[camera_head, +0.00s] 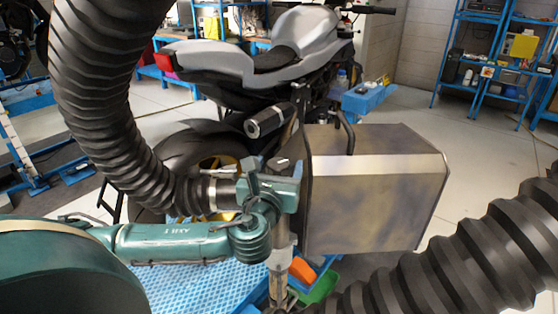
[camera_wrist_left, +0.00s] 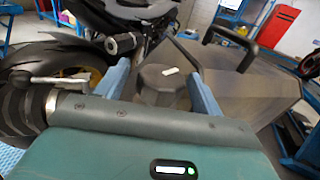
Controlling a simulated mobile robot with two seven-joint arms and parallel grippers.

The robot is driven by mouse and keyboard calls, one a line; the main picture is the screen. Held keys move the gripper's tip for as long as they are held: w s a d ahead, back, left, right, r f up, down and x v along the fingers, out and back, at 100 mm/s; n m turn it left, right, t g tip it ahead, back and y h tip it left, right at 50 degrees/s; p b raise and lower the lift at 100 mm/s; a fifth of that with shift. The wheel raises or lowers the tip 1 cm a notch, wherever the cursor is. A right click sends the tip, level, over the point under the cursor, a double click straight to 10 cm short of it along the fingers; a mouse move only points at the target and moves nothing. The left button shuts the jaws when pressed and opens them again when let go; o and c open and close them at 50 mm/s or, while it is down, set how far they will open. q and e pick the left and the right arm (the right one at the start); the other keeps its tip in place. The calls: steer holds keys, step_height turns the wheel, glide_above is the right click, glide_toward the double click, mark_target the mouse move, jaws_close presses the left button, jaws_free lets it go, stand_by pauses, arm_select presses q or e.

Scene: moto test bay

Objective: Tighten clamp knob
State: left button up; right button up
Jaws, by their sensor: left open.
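The clamp knob (camera_wrist_left: 155,86) is dark and round, with a short white mark on its top. It shows between the two blue fingers of my left gripper (camera_wrist_left: 157,72) in the left wrist view. The fingers stand apart, one on each side of the knob, with visible gaps; I cannot tell if either touches it. In the head view my left gripper (camera_head: 275,167) is at the hose end, beside the metal box, and the knob's top (camera_head: 282,161) shows between the fingers. The clamp body below is mostly hidden by the gripper. My right gripper is not in view.
A black corrugated hose (camera_head: 90,90) curves down to a metal collar left of my gripper. A brownish metal box (camera_head: 375,195) with a dark handle stands close on the right. A grey motorcycle (camera_head: 265,60) is behind. Another corrugated black tube (camera_head: 450,260) fills the lower right.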

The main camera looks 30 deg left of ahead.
arm_select(q)
steer(key=shift+w, duration=0.1)
stand_by(0.3)
steer(key=c, duration=1)
